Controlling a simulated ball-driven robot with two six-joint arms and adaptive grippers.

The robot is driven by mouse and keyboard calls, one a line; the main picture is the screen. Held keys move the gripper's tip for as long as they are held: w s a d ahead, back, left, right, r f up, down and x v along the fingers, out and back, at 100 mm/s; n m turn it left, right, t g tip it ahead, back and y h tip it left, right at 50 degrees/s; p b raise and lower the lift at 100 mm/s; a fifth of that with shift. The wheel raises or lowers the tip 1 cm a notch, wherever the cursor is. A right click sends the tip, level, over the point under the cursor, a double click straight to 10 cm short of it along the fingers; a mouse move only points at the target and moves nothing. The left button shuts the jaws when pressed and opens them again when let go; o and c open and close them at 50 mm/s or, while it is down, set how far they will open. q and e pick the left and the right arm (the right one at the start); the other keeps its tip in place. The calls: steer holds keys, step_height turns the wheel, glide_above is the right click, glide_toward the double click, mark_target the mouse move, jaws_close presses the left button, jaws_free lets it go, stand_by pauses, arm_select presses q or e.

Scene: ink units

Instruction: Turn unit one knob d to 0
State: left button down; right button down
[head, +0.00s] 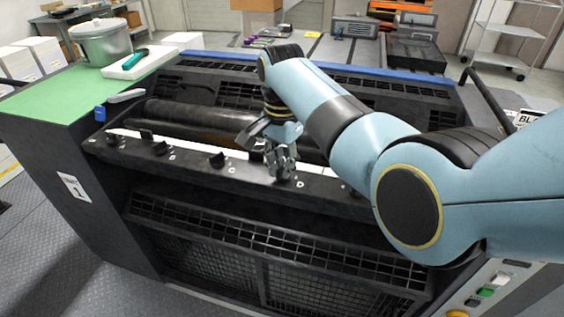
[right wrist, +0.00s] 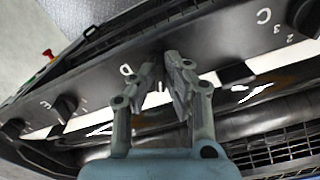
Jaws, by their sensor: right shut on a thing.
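My right gripper (head: 283,172) is at the sloped front rail (head: 120,150) of the unit marked with a 1 label (head: 74,188). In the right wrist view its two fingers (right wrist: 165,75) are closed in beside the letter D (right wrist: 126,70), shut on knob d. The fingers hide nearly all of knob d, so its pointer cannot be read. Knob C (right wrist: 305,15) stands to the right and knob E (right wrist: 65,107) to the left in that view, both clear of the fingers. My left gripper is not in view.
Black rollers (head: 190,115) lie behind the rail and a black grille (head: 220,215) is below it. Buttons (head: 487,292) sit at the lower right.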

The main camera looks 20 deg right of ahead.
steer(key=n+p, duration=0.1)
steer(key=n, duration=0.1)
steer(key=n+p, duration=0.1)
steer(key=p, duration=0.1)
steer(key=shift+r+n, duration=0.2)
steer(key=shift+n, duration=0.2)
steer(key=n+p, duration=0.1)
steer(key=n, duration=0.2)
steer(key=shift+d+f+n+p, duration=0.1)
steer(key=shift+n+p, duration=0.2)
steer(key=shift+p, duration=0.05)
steer(key=n, duration=0.5)
steer(key=shift+d+n, duration=0.1)
steer(key=shift+n, duration=0.2)
steer(key=n, duration=0.6)
steer(key=shift+d+n, duration=0.1)
steer(key=shift+n, duration=0.2)
steer(key=c, duration=1.4)
jaws_free()
steer(key=shift+f, duration=0.1)
